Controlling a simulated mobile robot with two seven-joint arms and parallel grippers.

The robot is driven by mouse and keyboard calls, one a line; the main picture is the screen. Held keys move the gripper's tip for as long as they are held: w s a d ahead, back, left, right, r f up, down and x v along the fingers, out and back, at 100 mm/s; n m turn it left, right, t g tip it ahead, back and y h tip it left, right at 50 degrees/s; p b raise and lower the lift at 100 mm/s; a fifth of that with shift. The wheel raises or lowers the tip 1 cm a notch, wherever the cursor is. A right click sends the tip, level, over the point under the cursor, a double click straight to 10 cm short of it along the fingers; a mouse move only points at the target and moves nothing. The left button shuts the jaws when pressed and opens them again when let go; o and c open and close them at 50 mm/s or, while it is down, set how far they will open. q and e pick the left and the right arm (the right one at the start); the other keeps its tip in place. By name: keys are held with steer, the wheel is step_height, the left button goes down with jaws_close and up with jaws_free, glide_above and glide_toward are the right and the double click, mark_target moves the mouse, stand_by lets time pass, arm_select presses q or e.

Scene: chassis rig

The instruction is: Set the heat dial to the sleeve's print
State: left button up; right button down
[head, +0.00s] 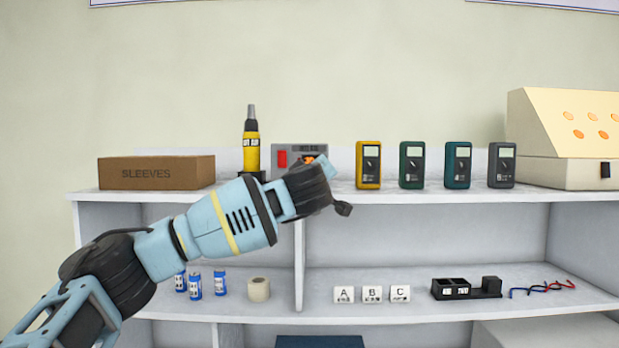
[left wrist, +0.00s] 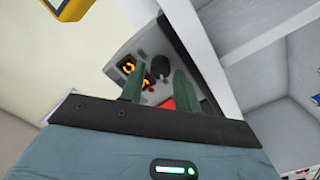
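The grey heat station (head: 282,151) stands on the top shelf, partly hidden by my left arm in the head view. In the left wrist view its front (left wrist: 128,48) shows a glowing orange display (left wrist: 128,67), a black dial (left wrist: 158,67) and a red switch (left wrist: 166,105). My left gripper (head: 320,180) is in front of the station. Its two green fingers (left wrist: 158,77) are apart, with the dial showing between and beyond their tips; contact cannot be told. The brown SLEEVES box (head: 156,173) is at the left; no sleeve print is readable. My right gripper is out of view.
A yellow tool (head: 251,150) stands left of the station. Several meters (head: 369,165) line up to its right, then a sloped beige box (head: 570,135). The lower shelf holds blue cells (head: 195,286), a roll (head: 259,289), A/B/C blocks (head: 372,294), a black holder (head: 464,289) and leads (head: 543,288).

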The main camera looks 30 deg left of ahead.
arm_select(q)
steer(key=shift+w+a, duration=0.15)
steer(key=shift+w, duration=0.1)
steer(key=shift+c, duration=0.2)
jaws_close()
